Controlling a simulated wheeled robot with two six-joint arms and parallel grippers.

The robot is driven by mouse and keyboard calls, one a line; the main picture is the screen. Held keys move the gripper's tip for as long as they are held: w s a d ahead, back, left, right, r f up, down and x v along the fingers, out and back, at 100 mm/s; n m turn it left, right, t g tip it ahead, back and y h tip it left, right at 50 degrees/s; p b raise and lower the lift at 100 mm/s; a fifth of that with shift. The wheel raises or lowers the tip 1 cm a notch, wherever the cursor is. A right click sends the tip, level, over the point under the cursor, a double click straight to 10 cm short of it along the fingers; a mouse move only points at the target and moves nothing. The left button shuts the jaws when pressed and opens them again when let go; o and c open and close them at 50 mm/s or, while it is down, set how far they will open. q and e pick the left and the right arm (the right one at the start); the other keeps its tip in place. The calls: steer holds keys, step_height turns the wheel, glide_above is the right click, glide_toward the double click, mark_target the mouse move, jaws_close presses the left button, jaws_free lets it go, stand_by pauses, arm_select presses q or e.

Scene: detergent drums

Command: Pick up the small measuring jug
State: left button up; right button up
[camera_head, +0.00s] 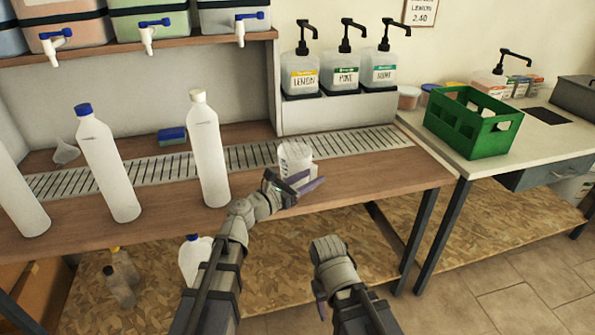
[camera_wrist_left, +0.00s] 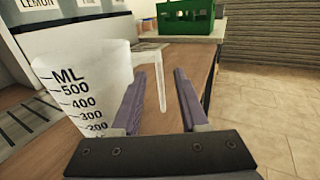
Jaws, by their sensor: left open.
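The small measuring jug (camera_head: 296,155) is clear-white and stands upright on the wooden counter, at the edge of the slotted drain strip. In the left wrist view the jug (camera_wrist_left: 80,100) shows dark ML marks, and its handle (camera_wrist_left: 162,85) reaches between my fingers. My left gripper (camera_head: 301,187) is open at the jug's right front side. In the wrist view its purple fingers (camera_wrist_left: 160,80) stand on either side of the handle, with gaps visible. My right gripper (camera_head: 319,298) hangs low in front of the counter; its jaws are mostly hidden by the hand.
White bottles (camera_head: 208,150) stand left of the jug. Pump dispensers (camera_head: 345,72) stand on a raised box behind it. A green crate (camera_head: 473,122) is on the right-hand table. The counter right of the jug is clear.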

arm_select(q)
steer(key=x, duration=0.4)
steer(key=shift+w+d+f, duration=0.1)
steer(key=shift+d+f, duration=0.05)
jaws_close()
stand_by(0.4)
